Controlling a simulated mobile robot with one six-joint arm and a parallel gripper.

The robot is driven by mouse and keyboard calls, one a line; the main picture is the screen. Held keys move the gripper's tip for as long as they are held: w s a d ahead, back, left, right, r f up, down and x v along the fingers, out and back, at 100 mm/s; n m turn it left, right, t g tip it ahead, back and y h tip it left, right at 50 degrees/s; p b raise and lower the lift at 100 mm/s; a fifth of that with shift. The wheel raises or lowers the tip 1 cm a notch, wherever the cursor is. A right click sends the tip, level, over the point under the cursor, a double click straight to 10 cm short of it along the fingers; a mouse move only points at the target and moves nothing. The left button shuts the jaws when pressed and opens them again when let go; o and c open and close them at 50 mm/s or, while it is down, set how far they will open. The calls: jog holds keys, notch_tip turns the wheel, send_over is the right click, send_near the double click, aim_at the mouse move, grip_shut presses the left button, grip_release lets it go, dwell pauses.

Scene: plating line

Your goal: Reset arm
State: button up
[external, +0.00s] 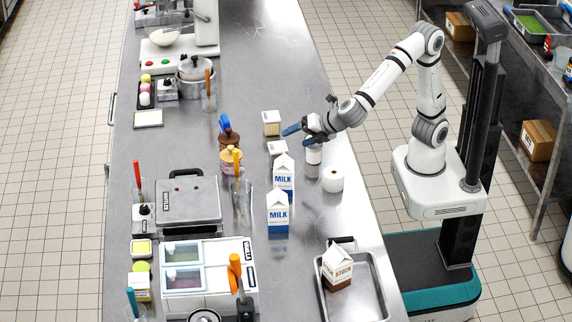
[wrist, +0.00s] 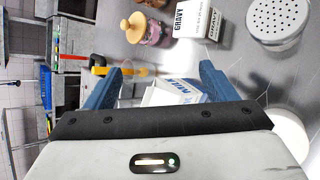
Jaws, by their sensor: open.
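My gripper (external: 304,130) is held over the right part of the steel counter in the external view, its blue fingers pointing left. In the wrist view its two blue fingers (wrist: 158,88) stand wide apart with nothing gripped between them. A milk carton (external: 284,175) stands on the counter just in front of my gripper, and a second milk carton (external: 277,212) stands nearer the camera. A milk carton (wrist: 178,91) shows between and beyond the fingers in the wrist view, partly hidden by my gripper's body.
A gravy box (wrist: 198,20) and a shaker with a perforated top (wrist: 278,20) are close by. A white round container (external: 332,180) stands below my arm. A stock carton (external: 338,268) sits in a metal tray (external: 371,290). The counter's left middle (external: 180,135) is clear.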

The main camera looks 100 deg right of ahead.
jog(key=s+d+f+m+g+y+p, duration=0.15)
jog(key=s+d+m+g, duration=0.35)
jog(key=s+d+m, duration=0.7)
jog(key=s+d+f+m+g+y+p, duration=0.1)
jog(key=s+d+f+m+y, duration=0.15)
jog(key=s, duration=0.45)
jog(key=s+d+f+m+g+y, duration=0.1)
jog(key=s+m, duration=0.3)
jog(key=s, duration=0.2)
jog(key=w+p+v, duration=0.2)
jog(key=p+v, duration=0.8)
jog(key=v, duration=0.1)
jog(key=shift+s+r+m+t, duration=0.25)
jog(key=shift+r+m+t, duration=0.1)
jog(key=shift+r+t, duration=0.05)
jog(key=shift+d+f, duration=0.1)
notch_tip(320, 180, down, 28)
jog(key=g+b, duration=0.1)
jog(key=b, duration=2.4)
jog(key=shift+w+g, duration=0.3)
jog(key=shift+w, duration=0.05)
